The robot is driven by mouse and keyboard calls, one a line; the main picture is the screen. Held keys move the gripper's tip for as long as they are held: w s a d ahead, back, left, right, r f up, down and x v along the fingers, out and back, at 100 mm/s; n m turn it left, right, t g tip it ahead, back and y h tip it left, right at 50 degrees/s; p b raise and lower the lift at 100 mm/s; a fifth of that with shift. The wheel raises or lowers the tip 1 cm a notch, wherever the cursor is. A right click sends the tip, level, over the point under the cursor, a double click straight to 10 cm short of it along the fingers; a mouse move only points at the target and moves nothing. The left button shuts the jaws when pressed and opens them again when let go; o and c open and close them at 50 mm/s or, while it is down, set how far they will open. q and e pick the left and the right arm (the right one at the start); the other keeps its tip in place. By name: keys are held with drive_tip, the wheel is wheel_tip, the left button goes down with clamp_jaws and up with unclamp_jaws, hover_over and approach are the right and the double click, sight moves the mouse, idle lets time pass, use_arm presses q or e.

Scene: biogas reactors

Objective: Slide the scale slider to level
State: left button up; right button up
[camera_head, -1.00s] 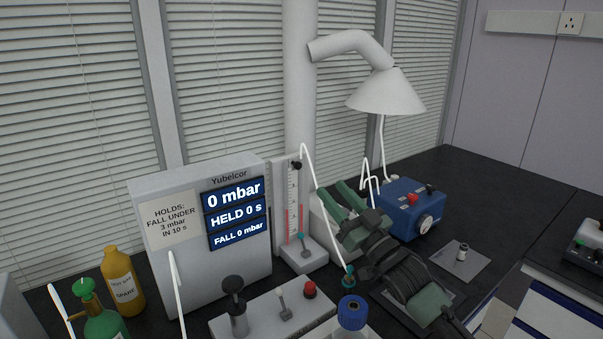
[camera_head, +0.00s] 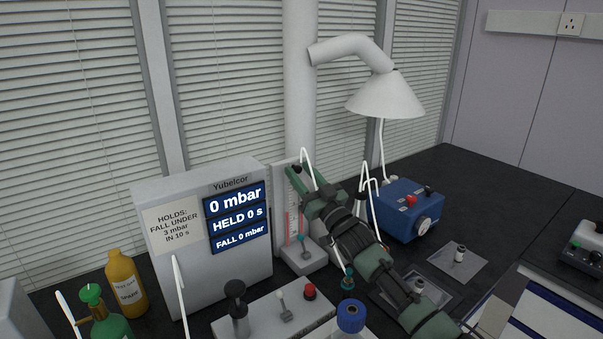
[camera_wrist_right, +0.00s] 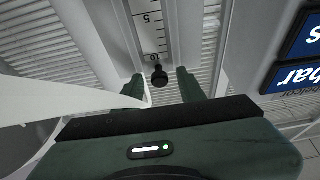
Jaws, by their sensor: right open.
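The upright scale (camera_head: 292,226) has a white face with red liquid columns and stands right of the Yubelcor box. Its slider has a black knob (camera_wrist_right: 159,77), which in the right wrist view sits near the 10 mark on the scale face (camera_wrist_right: 148,25). My left gripper is not in view.
The Yubelcor box (camera_head: 172,278) reads 0 mbar, HELD 0 s and FALL 0 mbar. A white tube (camera_wrist_right: 70,102) passes close to my right fingers. A blue box (camera_head: 402,222) stands to the right, and a blue-capped bottle (camera_head: 351,316) stands in front.

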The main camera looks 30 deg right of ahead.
clamp_jaws()
idle(1.3)
drive_tip(key=shift+f, duration=0.15)
